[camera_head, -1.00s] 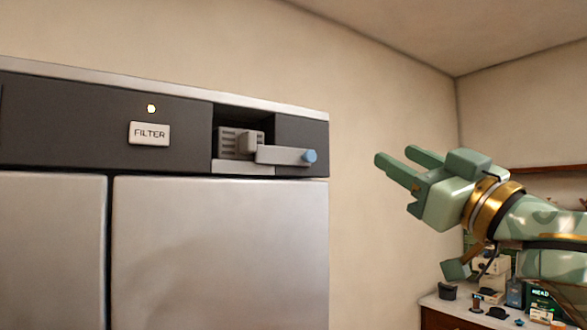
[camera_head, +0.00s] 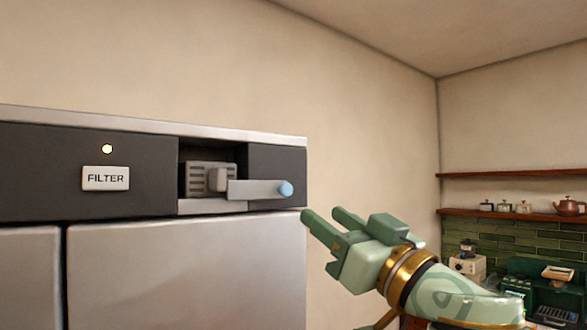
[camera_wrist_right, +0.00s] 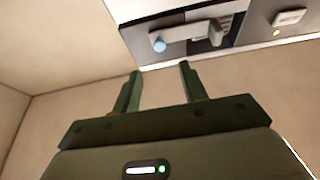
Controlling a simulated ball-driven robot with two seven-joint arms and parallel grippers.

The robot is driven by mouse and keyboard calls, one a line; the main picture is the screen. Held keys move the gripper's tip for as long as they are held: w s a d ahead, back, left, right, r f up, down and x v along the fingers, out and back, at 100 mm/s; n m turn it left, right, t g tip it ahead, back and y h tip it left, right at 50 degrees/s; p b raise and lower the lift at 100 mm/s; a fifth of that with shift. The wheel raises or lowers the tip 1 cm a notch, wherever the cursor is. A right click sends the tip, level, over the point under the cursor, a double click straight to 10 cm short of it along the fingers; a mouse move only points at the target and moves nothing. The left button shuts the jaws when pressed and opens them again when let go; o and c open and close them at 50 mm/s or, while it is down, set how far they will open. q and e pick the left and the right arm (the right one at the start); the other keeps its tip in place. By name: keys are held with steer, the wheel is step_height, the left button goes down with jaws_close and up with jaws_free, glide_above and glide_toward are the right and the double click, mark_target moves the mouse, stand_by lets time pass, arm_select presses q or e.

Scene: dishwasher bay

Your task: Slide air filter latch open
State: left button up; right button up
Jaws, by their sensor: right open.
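The latch (camera_head: 255,190) is a pale grey lever with a blue round tip (camera_head: 286,189). It sits across a recess in the dark top panel, in front of a grey slotted filter piece (camera_head: 205,179). My right gripper (camera_head: 328,215) is green, open and empty, just right of and slightly below the blue tip, apart from it. In the right wrist view the latch (camera_wrist_right: 190,32) and its blue tip (camera_wrist_right: 159,45) show beyond the open fingers (camera_wrist_right: 160,78). My left gripper is not in view.
A FILTER label (camera_head: 106,178) and a small lit lamp (camera_head: 107,149) are on the dark panel (camera_head: 40,165). Steel doors (camera_head: 180,270) are below. Shelves (camera_head: 510,213) and a green-tiled counter area are at the far right. The wall beside the cabinet is clear.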

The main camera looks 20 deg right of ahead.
mark_target(288, 192)
steer(key=p+x, duration=0.1)
steer(key=x, duration=0.7)
steer(key=shift+w+f+p, duration=0.1)
steer(key=shift+w+p, duration=0.15)
steer(key=shift+p, duration=0.15)
steer(key=shift+w+a+r, duration=0.25)
steer(key=shift+w, duration=0.3)
steer(key=shift+w+a, duration=0.1)
steer(key=shift+w, duration=0.1)
steer(key=shift+c, duration=0.3)
